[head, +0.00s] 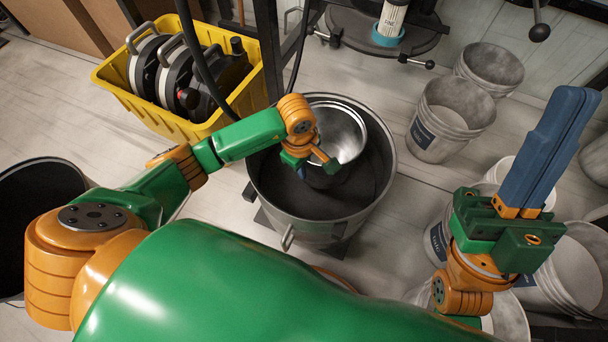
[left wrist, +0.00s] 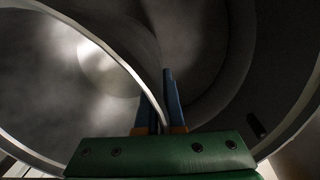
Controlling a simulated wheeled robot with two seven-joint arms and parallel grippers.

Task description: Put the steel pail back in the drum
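The steel pail (head: 343,128) is a shiny round bowl-like vessel inside the mouth of the large grey drum (head: 384,178), toward the drum's back. The drum's inside is dark. My left gripper (head: 316,166) reaches over the drum at the pail's near rim. In the left wrist view, the pail (left wrist: 100,65) fills the left side, and its rim runs between the two blue fingers (left wrist: 162,100), which look closed on it. Whether the pail's underside touches anything is hidden. My right gripper (head: 553,140) points up at the right, its blue fingers together and empty.
A yellow crate (head: 170,122) with several round reels stands behind left of the drum. White buckets (head: 440,135) stand at the right, several near my right arm. A dark open bin (head: 38,190) is at the far left. A stand with a round plate (head: 385,38) is behind the drum.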

